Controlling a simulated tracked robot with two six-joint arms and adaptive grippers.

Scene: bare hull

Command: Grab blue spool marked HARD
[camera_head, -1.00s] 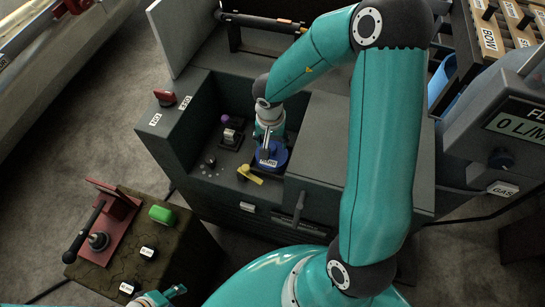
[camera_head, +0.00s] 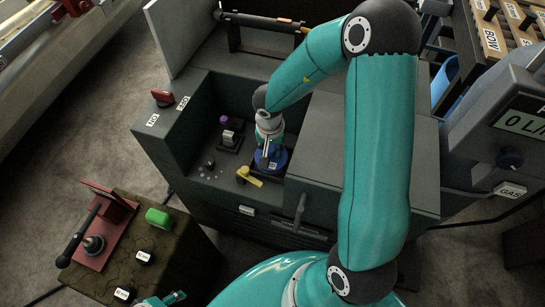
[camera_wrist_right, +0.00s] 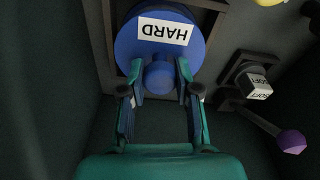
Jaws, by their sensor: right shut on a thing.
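The blue spool (camera_head: 281,158) sits in the recess of the dark cabinet, at its right side. In the right wrist view the spool (camera_wrist_right: 128,46) shows a white label reading HARD, upside down, and a round blue knob. My right gripper (camera_head: 267,148) reaches down onto it. In the wrist view its fingers (camera_wrist_right: 158,76) are on both sides of the knob, shut on it. I cannot tell whether the spool is clear of the surface below. My left gripper (camera_head: 172,298) shows only partly at the bottom edge, and its jaw state is unclear.
The recess walls (camera_head: 200,120) stand close around. Beside the spool are a yellow lever (camera_head: 249,177) and a SOFT-marked block (camera_wrist_right: 256,82) with a purple-knobbed lever (camera_wrist_right: 291,141).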

